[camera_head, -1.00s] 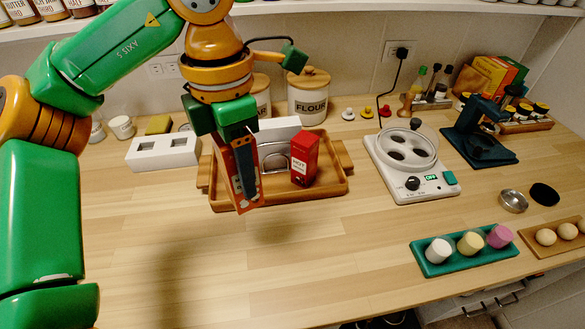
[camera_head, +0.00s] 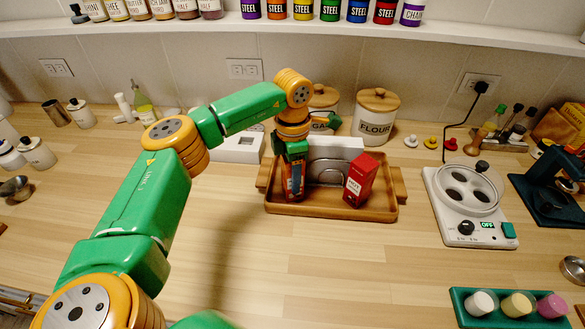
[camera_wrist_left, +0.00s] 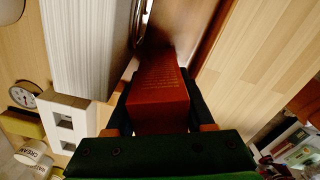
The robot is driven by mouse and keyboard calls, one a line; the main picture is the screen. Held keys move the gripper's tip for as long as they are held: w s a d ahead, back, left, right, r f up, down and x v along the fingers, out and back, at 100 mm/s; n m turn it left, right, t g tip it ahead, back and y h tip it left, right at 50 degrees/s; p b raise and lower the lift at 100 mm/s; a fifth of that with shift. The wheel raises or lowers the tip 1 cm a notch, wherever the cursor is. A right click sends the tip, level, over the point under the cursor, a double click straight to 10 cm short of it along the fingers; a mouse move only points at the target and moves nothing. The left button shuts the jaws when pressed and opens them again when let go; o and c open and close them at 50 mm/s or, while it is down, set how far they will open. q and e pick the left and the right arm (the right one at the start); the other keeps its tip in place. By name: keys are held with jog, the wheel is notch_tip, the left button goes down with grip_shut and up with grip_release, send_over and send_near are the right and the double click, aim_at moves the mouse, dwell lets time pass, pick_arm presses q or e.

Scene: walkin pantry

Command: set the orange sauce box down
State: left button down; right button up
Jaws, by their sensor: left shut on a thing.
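My left gripper (camera_head: 294,168) points down over the left part of the wooden tray (camera_head: 329,212) and is shut on the orange sauce box (camera_head: 294,188). In the left wrist view the orange box (camera_wrist_left: 160,92) sits between the dark fingers, its far end towards the tray. The box stands roughly upright inside the tray's outline; I cannot tell whether its base touches the tray floor. A red sauce box (camera_head: 360,180) stands in the tray to the right. My right gripper is not in view.
A metal rack (camera_head: 327,172) with a white block (camera_head: 339,147) is in the tray, close beside the held box. A white two-hole holder (camera_head: 237,148) stands behind left. A flour canister (camera_head: 375,116) is behind the tray.

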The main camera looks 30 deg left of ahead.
pick_arm(q)
jog(key=shift+f, duration=0.1)
jog(key=shift+c, duration=1.4)
grip_release()
notch_tip(320, 180, up, 12)
jog(key=shift+r+b, duration=0.2)
jog(key=shift+b, duration=0.2)
